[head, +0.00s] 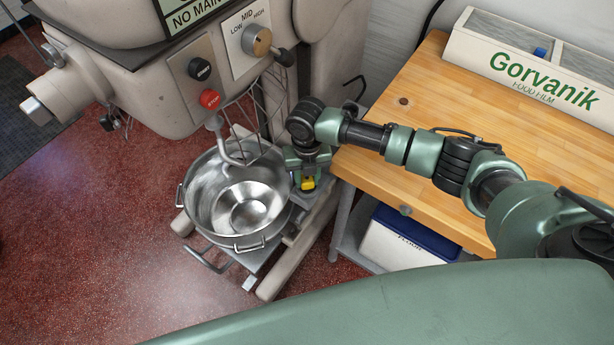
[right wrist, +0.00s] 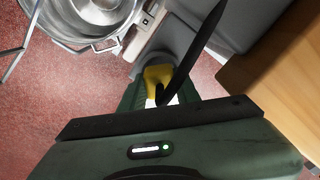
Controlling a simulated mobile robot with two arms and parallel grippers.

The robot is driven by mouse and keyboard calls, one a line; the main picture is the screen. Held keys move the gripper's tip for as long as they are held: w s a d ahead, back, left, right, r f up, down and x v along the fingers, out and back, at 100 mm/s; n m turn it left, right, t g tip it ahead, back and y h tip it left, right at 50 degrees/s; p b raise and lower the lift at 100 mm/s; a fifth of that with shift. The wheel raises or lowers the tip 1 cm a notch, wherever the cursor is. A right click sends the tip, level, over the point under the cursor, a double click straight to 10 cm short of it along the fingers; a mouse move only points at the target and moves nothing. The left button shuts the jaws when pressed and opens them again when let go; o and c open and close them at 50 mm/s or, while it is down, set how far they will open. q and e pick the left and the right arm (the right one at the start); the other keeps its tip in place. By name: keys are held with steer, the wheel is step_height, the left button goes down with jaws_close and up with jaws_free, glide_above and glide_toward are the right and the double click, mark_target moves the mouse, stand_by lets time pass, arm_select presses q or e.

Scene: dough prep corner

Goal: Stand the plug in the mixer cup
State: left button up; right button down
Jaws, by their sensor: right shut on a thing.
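The plug shows as a yellow body (head: 308,184) beside the mixing bowl in the head view, and as a yellow piece (right wrist: 155,76) in the right wrist view. My right gripper (head: 308,173) is shut on it, low between the bowl and the table. A black strip, perhaps its cord, crosses the right wrist view beside it. A grey rounded part (right wrist: 172,45), perhaps the mixer cup, lies just beyond the plug. The fingers and plug hide much of it, and I cannot tell whether the plug is inside it or above it. My left gripper is out of view.
The steel mixing bowl (head: 205,189) with side handles stands close left of my right gripper, under the mixer head (head: 130,70). The wooden table (head: 400,105) is close on the right, with a blue-lidded bin (head: 400,245) below. Red floor (head: 100,260) is clear at left.

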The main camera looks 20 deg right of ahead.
steer(key=c, duration=0.9)
jaws_free()
steer(key=shift+f, duration=0.1)
steer(key=shift+c, duration=0.2)
step_height(320, 180, up, 8)
steer(key=p, duration=0.7)
